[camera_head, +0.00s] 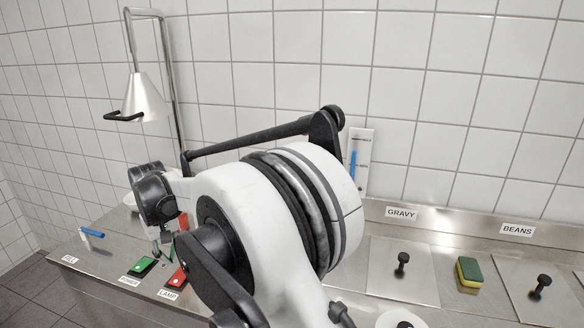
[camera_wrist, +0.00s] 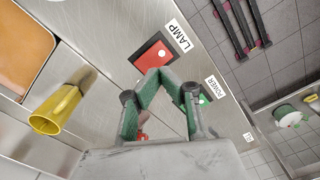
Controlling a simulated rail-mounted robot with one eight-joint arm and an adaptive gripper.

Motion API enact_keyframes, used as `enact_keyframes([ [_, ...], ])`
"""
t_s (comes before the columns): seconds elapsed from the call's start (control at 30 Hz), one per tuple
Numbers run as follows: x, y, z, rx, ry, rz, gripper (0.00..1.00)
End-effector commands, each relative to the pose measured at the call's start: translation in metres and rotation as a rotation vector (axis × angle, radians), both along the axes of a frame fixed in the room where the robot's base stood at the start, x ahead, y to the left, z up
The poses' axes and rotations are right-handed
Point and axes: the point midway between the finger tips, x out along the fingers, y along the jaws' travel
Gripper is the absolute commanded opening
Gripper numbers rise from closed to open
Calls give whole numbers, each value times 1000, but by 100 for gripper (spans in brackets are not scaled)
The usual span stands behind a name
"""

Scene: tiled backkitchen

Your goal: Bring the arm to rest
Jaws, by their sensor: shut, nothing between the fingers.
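My gripper (camera_wrist: 160,74) shows in the wrist view with its green fingers bent together at the tips, shut and empty. Its tips appear near the red LAMP switch (camera_wrist: 153,54), with the green POWER switch (camera_wrist: 205,99) to the right. In the head view my white arm (camera_head: 245,215) fills the middle. It hides much of the gripper (camera_head: 163,245), which points down over the left part of the steel counter. Whether the fingertips touch anything cannot be told.
A heat lamp (camera_head: 145,98) hangs at the left on a bent pole. A blue-handled item (camera_head: 92,232) stands at the counter's left end. Lids with black knobs (camera_head: 402,258) and a sponge (camera_head: 468,270) lie right. The wrist view shows a yellow cup (camera_wrist: 52,112) and orange surface (camera_wrist: 22,50).

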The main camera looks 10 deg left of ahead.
Motion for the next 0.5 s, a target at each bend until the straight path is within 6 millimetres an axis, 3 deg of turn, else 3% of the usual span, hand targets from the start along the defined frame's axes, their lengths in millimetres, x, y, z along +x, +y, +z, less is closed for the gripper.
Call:
enact_keyframes([
  [0.17,16,-37,26,21,-19,-47,0],
  [0.5,45,-166,102,94,-94,-203,0],
])
